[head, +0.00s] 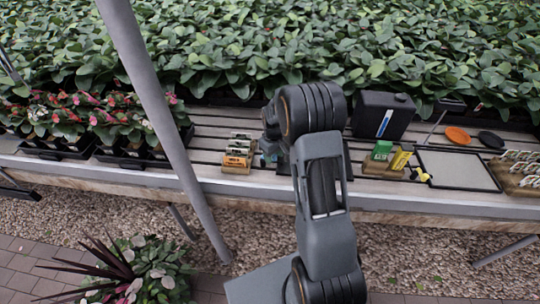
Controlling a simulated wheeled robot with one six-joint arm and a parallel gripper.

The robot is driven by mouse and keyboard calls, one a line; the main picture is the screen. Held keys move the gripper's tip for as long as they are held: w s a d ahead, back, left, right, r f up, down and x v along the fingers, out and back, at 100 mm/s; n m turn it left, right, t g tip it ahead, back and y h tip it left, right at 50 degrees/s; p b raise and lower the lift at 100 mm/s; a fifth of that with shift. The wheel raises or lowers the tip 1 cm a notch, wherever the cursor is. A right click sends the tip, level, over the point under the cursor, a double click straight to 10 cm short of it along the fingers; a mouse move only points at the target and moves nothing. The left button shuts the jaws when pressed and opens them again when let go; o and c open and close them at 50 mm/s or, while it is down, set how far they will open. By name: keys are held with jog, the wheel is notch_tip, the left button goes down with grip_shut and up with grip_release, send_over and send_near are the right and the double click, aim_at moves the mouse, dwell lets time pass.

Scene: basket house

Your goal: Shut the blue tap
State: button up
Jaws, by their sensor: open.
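I cannot clearly make out a blue tap in the head view. A small teal-blue bit (268,159) shows just left of my arm on the bench, beside a dark flat piece partly hidden behind the arm. It is too small and too covered to tell what it is. A black canister (372,108) with a blue and white stripe stands on the bench right of my arm. My arm rises in the middle of the view and covers part of the bench. My gripper is hidden behind it.
A slatted bench (215,190) runs across the view. A wooden block with small packets (238,155), green and yellow items (390,155), a framed panel (458,168) and potted flowers (75,125) stand on it. A grey post (165,125) slants in front.

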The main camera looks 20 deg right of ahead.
jog(key=shift+r+p, duration=2.05)
jog(key=shift+r, duration=1.25)
